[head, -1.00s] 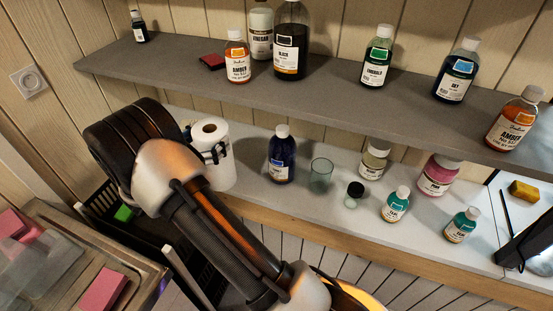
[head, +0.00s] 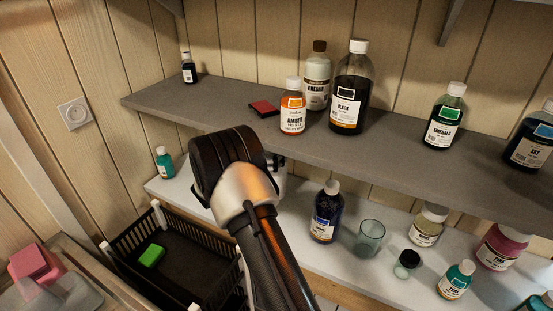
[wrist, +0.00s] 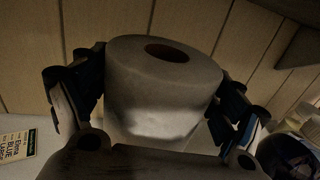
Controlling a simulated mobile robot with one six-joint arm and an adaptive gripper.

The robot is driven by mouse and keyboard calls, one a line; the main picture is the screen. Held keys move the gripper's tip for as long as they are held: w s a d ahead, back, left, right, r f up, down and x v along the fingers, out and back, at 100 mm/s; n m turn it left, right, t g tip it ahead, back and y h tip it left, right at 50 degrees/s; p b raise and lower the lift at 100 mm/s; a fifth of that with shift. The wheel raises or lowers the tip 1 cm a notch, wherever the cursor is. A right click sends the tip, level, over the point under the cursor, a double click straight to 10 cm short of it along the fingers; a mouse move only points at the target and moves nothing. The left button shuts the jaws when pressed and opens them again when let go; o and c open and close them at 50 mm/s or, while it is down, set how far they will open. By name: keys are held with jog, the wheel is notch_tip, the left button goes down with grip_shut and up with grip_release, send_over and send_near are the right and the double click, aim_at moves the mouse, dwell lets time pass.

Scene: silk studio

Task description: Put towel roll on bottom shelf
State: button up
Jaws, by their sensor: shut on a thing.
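The white towel roll (wrist: 160,95) stands upright between the fingers of my gripper (wrist: 163,78) in the wrist view, its top hole facing up. My gripper is shut on it, with a dark finger on each side. In the head view my arm hides nearly all of the roll and the fingers. The pale bottom shelf (head: 181,188) runs under the grey upper shelf (head: 195,98). My gripper is over the left part of the bottom shelf. I cannot tell whether the roll's base touches it.
A teal bottle (head: 164,161) stands at the bottom shelf's left end. A dark blue bottle (head: 326,215) and a glass (head: 370,238) stand right of my arm. A black crate (head: 198,255) with a green block (head: 151,255) is below the shelf edge. Bottles line the upper shelf.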

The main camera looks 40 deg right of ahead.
jog(key=shift+w+d+f+b, duration=0.2)
jog(key=shift+d+f+b, duration=0.25)
jog(key=shift+d+f, duration=0.4)
jog(key=shift+w+d+f+b, duration=0.15)
jog(key=shift+d+f+b, duration=0.3)
jog(key=shift+d+f, duration=0.35)
jog(key=shift+a+f, duration=0.1)
jog(key=shift+f, duration=0.15)
jog(key=o, duration=1.5)
